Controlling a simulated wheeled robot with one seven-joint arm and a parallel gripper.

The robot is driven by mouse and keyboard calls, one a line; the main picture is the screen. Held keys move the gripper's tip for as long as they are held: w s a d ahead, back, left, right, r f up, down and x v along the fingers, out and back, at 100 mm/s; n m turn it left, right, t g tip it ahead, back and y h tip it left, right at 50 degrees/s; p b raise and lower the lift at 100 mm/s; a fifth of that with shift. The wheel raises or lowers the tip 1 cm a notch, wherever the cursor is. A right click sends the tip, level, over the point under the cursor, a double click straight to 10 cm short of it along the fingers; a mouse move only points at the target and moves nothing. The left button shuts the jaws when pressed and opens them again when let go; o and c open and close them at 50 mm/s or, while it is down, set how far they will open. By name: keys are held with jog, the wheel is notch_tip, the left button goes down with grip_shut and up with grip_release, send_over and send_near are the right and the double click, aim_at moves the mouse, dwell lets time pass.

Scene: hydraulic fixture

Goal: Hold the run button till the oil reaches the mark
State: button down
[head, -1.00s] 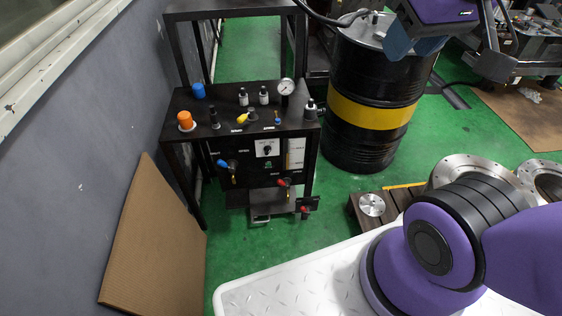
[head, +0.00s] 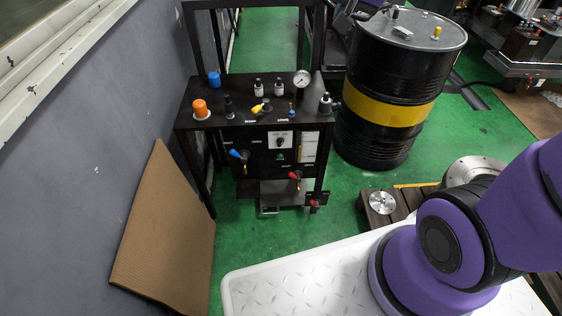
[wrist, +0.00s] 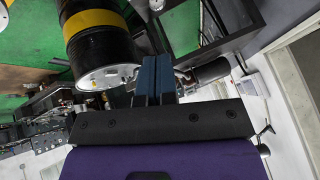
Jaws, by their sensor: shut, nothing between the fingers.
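The black hydraulic bench (head: 222,92) stands left of centre in the head view. On its front panel is a pale plate with a dark knob (head: 281,141). A small green spot, possibly the run button (head: 281,156), lies just below it. A pale strip with a narrow yellowish line, possibly the oil level gauge (head: 309,147), is at the panel's right; I cannot make out an oil level or mark.
The bench top carries an orange cap (head: 201,109), a blue cap (head: 214,79) and a dial gauge (head: 302,79). Blue (head: 236,154) and red (head: 294,175) levers stick out in front. A black drum with a yellow band (head: 387,107) stands right of the bench. Green floor lies in front.

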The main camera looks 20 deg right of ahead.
jog(key=w+a+f+m+t+y, duration=0.15)
jog(key=w+f+m, duration=0.25)
jog(key=w+f, duration=0.65)
jog(key=w+a+f+m+t+y, duration=0.1)
jog(key=w+a+f+m, duration=0.25)
jog(key=w+f, duration=0.7)
jog(key=w+a+f+m+t, duration=0.1)
jog(key=f+m, duration=0.3)
jog(key=f, duration=0.5)
jog(key=w+f+m+t, duration=0.1)
jog(key=f+m, duration=0.4)
jog(key=f, duration=0.5)
jog(key=w+a+f+m+t+h, duration=0.1)
jog(key=f+m, duration=0.4)
jog(key=f, duration=0.5)
jog(key=shift+w+a+f+t, duration=0.2)
jog(key=shift+a+t, duration=0.05)
jog(key=shift+a, duration=0.1)
jog(key=s+f+m+h, duration=0.2)
jog(key=s+f+m, duration=0.4)
jog(key=f, duration=0.3)
jog(key=s+f+m+t+h, duration=0.1)
jog(key=s+f+m+h, duration=0.2)
jog(key=s+f+m, duration=0.3)
notch_tip(320, 180, down, 3)
jog(key=shift+s+a+f, duration=0.1)
jog(key=shift+s+a, duration=0.05)
